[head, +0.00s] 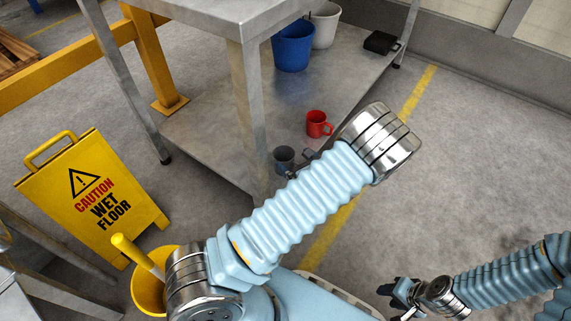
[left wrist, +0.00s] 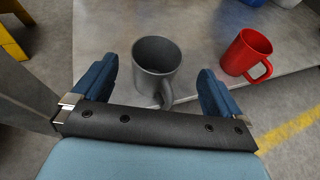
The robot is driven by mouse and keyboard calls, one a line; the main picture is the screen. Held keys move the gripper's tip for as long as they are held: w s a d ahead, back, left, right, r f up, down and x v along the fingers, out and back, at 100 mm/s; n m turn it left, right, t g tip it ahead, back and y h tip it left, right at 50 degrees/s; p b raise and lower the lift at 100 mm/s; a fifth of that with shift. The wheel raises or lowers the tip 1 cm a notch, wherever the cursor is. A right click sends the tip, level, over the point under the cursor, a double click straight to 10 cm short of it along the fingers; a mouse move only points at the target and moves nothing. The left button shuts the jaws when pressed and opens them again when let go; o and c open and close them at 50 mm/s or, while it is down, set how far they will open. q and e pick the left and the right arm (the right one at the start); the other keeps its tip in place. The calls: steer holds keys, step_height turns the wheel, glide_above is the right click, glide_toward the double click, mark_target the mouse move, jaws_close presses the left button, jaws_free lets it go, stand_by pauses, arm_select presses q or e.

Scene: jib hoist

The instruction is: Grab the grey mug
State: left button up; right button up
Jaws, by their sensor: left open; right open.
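The grey mug (head: 284,160) stands upright on the lower shelf of the metal table, near its front edge. In the left wrist view the grey mug (left wrist: 152,82) is between the two blue fingers, its handle toward me. My left gripper (left wrist: 156,80) is open, with a finger on either side of the mug and visible gaps. In the head view my left gripper (head: 301,164) is mostly hidden behind my arm, beside the mug. My right gripper (head: 400,298) is open and empty, low at the right over the floor.
A red mug (head: 318,124) stands right of the grey mug; it also shows in the left wrist view (left wrist: 246,54). A table leg (head: 247,110) rises close left. Blue (head: 293,47) and white (head: 324,25) buckets stand behind. A wet-floor sign (head: 95,198) and yellow bucket (head: 148,294) are left.

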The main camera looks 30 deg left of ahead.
mark_target(279, 151)
arm_select(q)
steer(key=x, duration=0.4)
steer(key=b+x, duration=0.1)
steer(key=x, duration=0.1)
steer(key=shift+s+a+f, duration=0.15)
steer(key=shift+f, duration=0.25)
steer(key=c, duration=1)
steer(key=shift+o, duration=0.2)
steer(key=shift+r, duration=0.15)
